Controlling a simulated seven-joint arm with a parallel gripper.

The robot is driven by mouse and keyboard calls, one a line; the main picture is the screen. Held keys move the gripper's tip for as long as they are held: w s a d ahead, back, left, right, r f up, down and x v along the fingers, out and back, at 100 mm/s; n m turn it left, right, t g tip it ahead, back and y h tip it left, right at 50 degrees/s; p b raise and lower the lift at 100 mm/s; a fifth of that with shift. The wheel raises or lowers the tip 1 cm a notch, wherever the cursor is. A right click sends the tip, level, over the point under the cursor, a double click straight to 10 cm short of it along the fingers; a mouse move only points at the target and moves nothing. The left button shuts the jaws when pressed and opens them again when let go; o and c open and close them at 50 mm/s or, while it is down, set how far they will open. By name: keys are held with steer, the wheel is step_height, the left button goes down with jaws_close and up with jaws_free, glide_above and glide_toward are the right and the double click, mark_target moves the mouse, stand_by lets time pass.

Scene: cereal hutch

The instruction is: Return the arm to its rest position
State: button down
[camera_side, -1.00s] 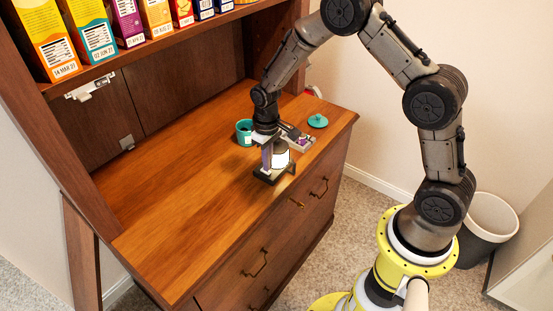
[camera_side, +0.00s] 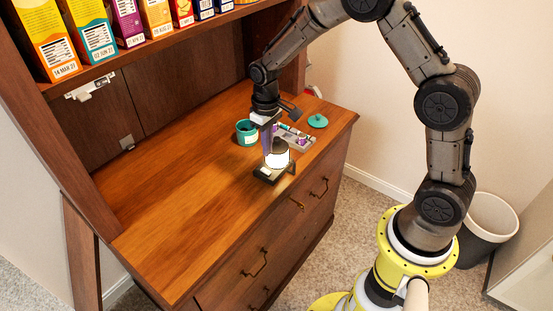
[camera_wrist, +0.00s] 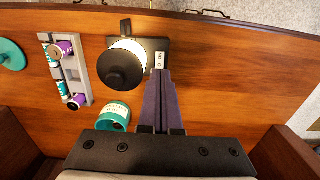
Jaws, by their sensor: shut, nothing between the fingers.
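My gripper (camera_side: 267,148) is shut and empty above the hutch counter. Its purple-grey fingers lie together in the wrist view (camera_wrist: 160,85). I cannot tell the exact gap between fingers and jar. My arm reaches from its yellow base, over the counter, and down to the gripper.
A teal cup (camera_side: 246,133), a grey tray (camera_side: 306,143) with several small vials, and a teal lid (camera_side: 318,121) stand on the counter (camera_side: 190,205). Cereal boxes (camera_side: 95,38) fill the shelf above. A bin (camera_side: 488,225) stands on the floor. The counter's left part is clear.

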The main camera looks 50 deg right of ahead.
steer(key=s+a+r+t, duration=0.1)
steer(key=s+r+t, duration=0.25)
steer(key=r, duration=0.75)
steer(key=s+a+r+t, duration=0.15)
steer(key=s+r, duration=0.35)
steer(key=r, duration=0.5)
steer(key=s+f, duration=0.1)
steer(key=s, duration=1.6)
steer(key=shift+s+d+t, duration=0.15)
steer(key=shift+s+t, duration=0.05)
steer(key=shift+t, duration=0.2)
